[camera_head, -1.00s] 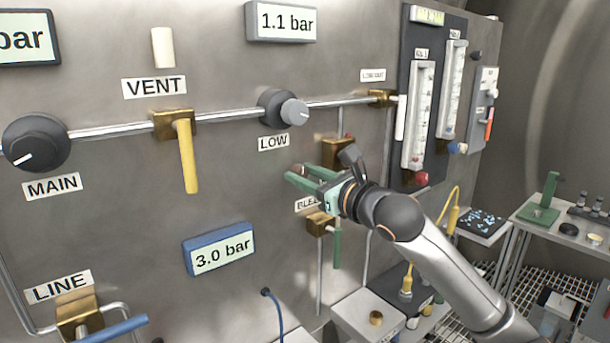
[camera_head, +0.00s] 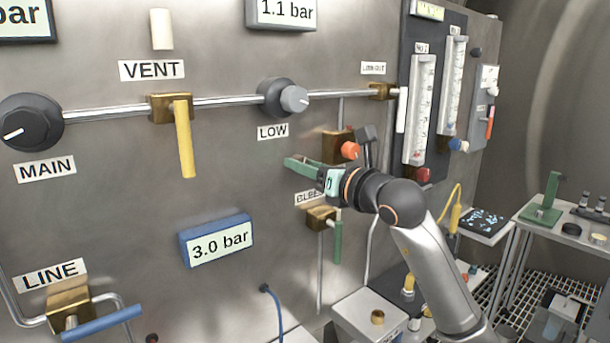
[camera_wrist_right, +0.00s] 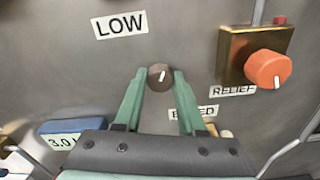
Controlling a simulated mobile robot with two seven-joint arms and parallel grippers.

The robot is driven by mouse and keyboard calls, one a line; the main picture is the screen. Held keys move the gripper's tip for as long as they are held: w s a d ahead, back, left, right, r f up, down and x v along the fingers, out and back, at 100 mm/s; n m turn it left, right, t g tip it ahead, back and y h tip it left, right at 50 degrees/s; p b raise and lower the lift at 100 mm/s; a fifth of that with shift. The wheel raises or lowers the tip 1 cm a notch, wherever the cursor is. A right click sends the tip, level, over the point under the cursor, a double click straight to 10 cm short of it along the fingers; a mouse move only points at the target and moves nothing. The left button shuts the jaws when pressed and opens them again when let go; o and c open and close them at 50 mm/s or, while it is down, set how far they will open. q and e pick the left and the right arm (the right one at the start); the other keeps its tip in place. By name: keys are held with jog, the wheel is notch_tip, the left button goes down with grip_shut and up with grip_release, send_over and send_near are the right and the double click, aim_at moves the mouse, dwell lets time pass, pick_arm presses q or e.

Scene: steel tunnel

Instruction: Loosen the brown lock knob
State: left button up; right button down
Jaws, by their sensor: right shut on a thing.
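The brown lock knob (camera_wrist_right: 158,79) is small, dark and round, with a pale mark on its face. It sits on the steel panel below the LOW label in the right wrist view. My right gripper (camera_wrist_right: 159,73) has its green fingertips on either side of the knob and is shut on it. In the head view the right gripper (camera_head: 292,163) reaches the panel above the BLEED label, and its fingers hide the knob there. My left gripper is in neither view.
An orange RELIEF knob (camera_wrist_right: 267,69) on a brass block is close to the right of my fingers. The LOW regulator knob (camera_head: 284,98) and its pipe run above. A green-handled BLEED valve (camera_head: 338,242) hangs just below. The blue 3.0 bar display (camera_head: 217,240) is lower left.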

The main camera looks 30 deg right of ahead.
jog(key=shift+d+m+p, duration=0.1)
jog(key=shift+m+p, duration=1.9)
jog(key=shift+m, duration=4.6)
jog(key=c, duration=0.5)
grip_release()
jog(key=shift+s, duration=0.1)
jog(key=s+b, duration=0.1)
jog(key=s, duration=1.1)
jog(key=shift+s+d, duration=0.2)
jog(key=shift+d, duration=0.25)
